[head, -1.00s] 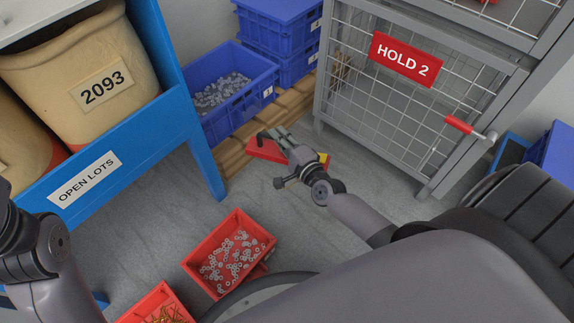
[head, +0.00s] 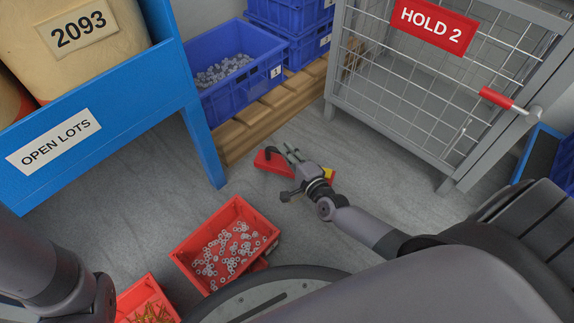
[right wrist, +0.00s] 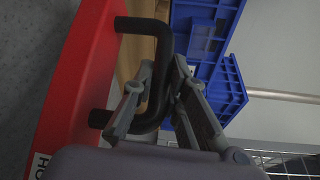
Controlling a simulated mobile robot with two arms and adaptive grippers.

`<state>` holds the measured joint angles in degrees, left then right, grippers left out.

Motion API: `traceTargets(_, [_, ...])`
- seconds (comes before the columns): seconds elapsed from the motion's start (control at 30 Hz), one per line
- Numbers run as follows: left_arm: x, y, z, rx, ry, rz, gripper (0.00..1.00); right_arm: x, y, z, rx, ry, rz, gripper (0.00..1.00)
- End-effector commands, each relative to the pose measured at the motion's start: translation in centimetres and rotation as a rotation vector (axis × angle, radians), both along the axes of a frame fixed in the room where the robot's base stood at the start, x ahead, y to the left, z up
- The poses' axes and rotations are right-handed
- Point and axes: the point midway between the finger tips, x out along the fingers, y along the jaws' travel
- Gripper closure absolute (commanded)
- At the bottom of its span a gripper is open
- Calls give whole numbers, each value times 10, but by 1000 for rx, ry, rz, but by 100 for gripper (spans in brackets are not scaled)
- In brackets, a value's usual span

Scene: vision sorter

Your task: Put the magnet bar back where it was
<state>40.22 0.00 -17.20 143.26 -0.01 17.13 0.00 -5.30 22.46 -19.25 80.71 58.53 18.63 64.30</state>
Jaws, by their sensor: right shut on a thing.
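The magnet bar is a red bar with a black loop handle. In the head view the bar (head: 269,162) is partly hidden behind my right gripper (head: 291,151), with a yellow part showing beyond the wrist. In the right wrist view the red bar (right wrist: 72,85) runs along the left side, with part of a white label at the bottom. My right gripper (right wrist: 155,95) is shut on its black handle (right wrist: 150,24). The bar appears over the grey floor; its height is unclear. My left arm shows at the lower left of the head view, but its gripper does not.
A blue bin of metal parts (head: 213,100) stands on a wooden pallet (head: 262,120). The HOLD 2 cage (head: 395,125) is at the right, the blue OPEN LOTS rack (head: 150,90) at the left. Red bins (head: 182,258) (head: 118,300) stand near my base. Grey floor lies between.

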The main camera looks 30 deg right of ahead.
Motion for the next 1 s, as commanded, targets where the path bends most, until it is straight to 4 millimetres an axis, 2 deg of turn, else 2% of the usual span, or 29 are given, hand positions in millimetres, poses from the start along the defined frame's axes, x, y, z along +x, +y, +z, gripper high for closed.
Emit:
traceTargets(0.3, [0, 0, -34, 0, -1, 0, 100, 1, 0, -40, -2, -4, 0, 100])
traceTargets(0.73, [0, 0, -37, 0, 0, -1, 100, 1, 0, -44, -1, -4, -1, 100])
traceTargets(0.77, [0, 0, -37, 0, 0, -1, 100, 0, 0, -46, -1, 1, 0, 86])
traceTargets(1.0, [0, 0, -36, 0, 0, -1, 100, 0, 0, -45, 0, 2, 0, 70])
